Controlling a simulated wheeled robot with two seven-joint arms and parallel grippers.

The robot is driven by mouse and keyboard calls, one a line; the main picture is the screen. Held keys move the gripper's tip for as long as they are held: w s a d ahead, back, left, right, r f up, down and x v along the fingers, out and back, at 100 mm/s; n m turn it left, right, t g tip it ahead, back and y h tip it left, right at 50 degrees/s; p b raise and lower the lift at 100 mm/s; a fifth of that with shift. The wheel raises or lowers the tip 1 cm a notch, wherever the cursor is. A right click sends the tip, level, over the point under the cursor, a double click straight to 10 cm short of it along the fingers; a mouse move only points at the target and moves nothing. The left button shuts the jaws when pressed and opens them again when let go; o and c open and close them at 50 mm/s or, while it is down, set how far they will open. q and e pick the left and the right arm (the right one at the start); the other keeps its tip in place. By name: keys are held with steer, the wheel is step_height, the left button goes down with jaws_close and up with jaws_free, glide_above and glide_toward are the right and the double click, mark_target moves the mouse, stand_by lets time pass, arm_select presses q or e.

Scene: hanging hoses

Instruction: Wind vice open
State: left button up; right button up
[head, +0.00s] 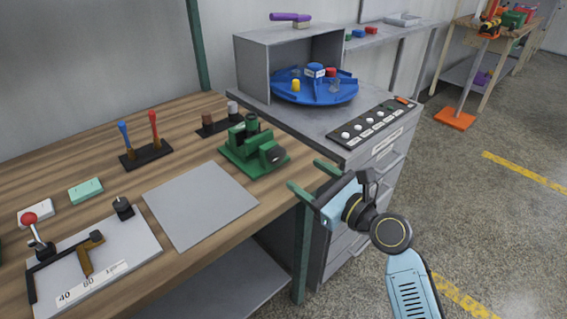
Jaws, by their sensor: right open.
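The green vice (237,156) stands on the wooden workbench near its right front edge. It has a green square base and blocky jaws. A dark round part (273,155) faces out at its front right; I cannot tell whether this is the handle's hub. How far apart the jaws stand is too small to tell. My right gripper (303,174) is to the right and front of the vice, past the bench edge, with its two green fingers spread and pointing toward it. It is empty and apart from the vice. My left gripper is not in view.
A grey plate (200,203) lies left of the vice. A rack with red and blue handles (146,156) and a lever panel (125,242) are further left. A grey cabinet (340,135) with a blue turntable (330,92) stands behind right.

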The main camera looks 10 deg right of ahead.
mark_target(280, 157)
steer(key=b+x, duration=0.1)
steer(key=x, duration=0.6)
steer(key=shift+w+a+f+b, duration=0.1)
steer(key=shift+w+a+b, duration=0.1)
steer(key=shift+b, duration=0.2)
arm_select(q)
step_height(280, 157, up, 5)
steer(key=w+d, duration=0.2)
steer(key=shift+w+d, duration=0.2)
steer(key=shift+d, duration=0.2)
arm_select(e)
steer(key=shift+w+a, duration=0.25)
steer(key=shift+w, duration=0.15)
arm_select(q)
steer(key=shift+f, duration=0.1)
